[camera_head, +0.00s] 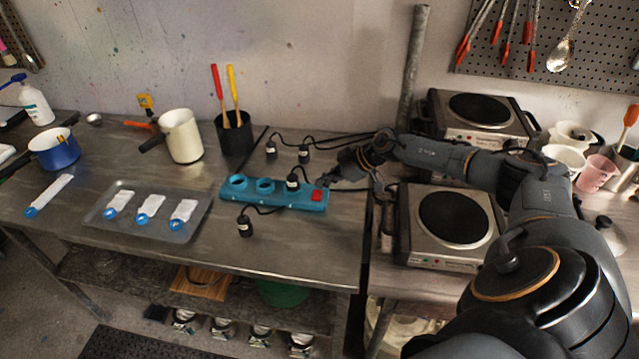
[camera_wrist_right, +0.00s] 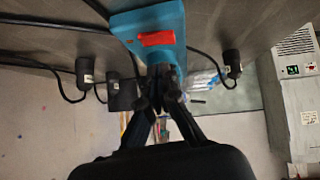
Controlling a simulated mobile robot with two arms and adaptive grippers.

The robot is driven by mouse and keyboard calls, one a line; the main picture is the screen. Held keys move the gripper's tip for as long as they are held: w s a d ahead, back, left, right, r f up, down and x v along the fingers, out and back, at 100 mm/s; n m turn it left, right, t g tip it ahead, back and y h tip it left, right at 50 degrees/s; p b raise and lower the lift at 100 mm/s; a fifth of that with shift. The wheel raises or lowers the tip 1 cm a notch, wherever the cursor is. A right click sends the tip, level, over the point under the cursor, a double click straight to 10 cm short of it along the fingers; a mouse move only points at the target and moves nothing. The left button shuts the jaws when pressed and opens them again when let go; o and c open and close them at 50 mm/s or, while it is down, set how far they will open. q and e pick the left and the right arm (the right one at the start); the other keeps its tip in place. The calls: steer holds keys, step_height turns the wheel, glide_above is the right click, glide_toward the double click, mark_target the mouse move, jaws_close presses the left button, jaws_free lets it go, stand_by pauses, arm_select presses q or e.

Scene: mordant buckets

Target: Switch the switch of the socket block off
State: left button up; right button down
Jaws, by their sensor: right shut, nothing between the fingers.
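The blue socket block (camera_head: 262,199) lies on the metal table in the head view, with a row of round sockets. Its red switch (camera_head: 317,195) is at the right end. One black plug (camera_head: 292,181) stands in a socket near the switch. My right gripper (camera_head: 331,181) is shut and empty, just beside the switch end of the block. In the right wrist view the red switch (camera_wrist_right: 158,39) shows on the blue block (camera_wrist_right: 122,27), with the shut fingertips of the right gripper (camera_wrist_right: 160,80) close to it; contact cannot be told. My left gripper is not in view.
Loose black plugs (camera_head: 244,226) with cables lie around the block. A tray (camera_head: 190,232) with white strips lies left of it, and a black pot (camera_head: 234,135) with two handled tools stands behind. Hot plates (camera_head: 409,250) stand right, under my right arm.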

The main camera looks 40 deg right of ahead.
arm_select(q)
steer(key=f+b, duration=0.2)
steer(key=b, duration=0.1)
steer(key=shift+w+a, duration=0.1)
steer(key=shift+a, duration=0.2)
arm_select(e)
steer(key=w+v, duration=0.1)
steer(key=v, duration=0.9)
steer(key=shift+d+r, duration=0.45)
steer(key=shift+r, duration=0.05)
steer(key=shift+d, duration=0.15)
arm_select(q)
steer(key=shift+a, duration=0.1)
